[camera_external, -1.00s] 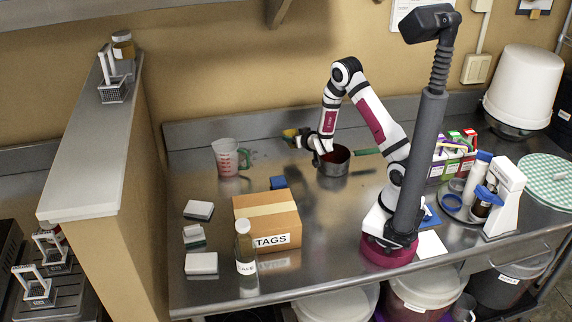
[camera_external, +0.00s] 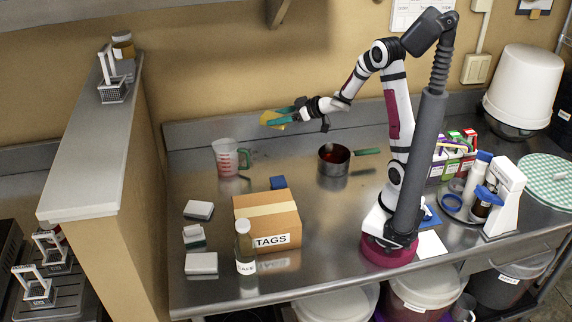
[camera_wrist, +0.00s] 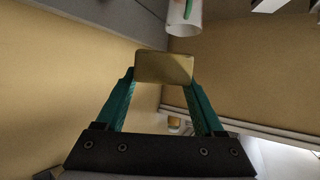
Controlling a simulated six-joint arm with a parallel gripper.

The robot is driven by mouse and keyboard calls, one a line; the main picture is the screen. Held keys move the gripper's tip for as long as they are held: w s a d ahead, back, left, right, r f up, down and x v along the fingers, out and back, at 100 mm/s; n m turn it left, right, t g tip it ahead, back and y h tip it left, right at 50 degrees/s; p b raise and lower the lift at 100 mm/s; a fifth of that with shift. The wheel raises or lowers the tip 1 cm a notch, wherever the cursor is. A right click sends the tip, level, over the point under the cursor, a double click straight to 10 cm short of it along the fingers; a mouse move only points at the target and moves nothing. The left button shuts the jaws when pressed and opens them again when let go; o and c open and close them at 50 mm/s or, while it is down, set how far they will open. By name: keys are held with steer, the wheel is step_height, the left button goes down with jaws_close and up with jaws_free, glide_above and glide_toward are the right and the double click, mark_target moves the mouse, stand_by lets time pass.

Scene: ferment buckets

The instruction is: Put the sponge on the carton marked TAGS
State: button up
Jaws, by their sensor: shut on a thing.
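My gripper (camera_external: 284,116) is shut on a yellow sponge with a green side (camera_external: 271,119), held well above the back of the steel table. In the wrist view the sponge (camera_wrist: 164,67) sits between the two green fingers. The brown carton marked TAGS (camera_external: 268,222) stands at the front middle of the table, with a tan tape strip on its flat top. The top is bare. The gripper is above and behind the carton, apart from it.
A bottle (camera_external: 244,248) stands at the carton's front left corner. White-topped blocks (camera_external: 199,210) lie left. A measuring jug (camera_external: 228,158) stands back left, and a saucepan (camera_external: 334,160) with red contents stands right of the carton.

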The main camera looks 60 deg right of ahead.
steer(key=s+a+n+g+y, duration=0.8)
steer(key=s+a+n+y, duration=0.3)
steer(key=s+a, duration=0.35)
steer(key=n+h, duration=0.1)
glide_above(270, 208)
steer(key=f, duration=0.5)
steer(key=shift+d+f, duration=0.25)
steer(key=shift+f, duration=0.15)
steer(key=f, duration=0.4)
steer(key=shift+a, duration=0.25)
steer(key=shift+f, duration=0.15)
steer(key=shift+f, duration=0.1)
steer(key=o, duration=1.3)
steer(key=shift+w, duration=0.1)
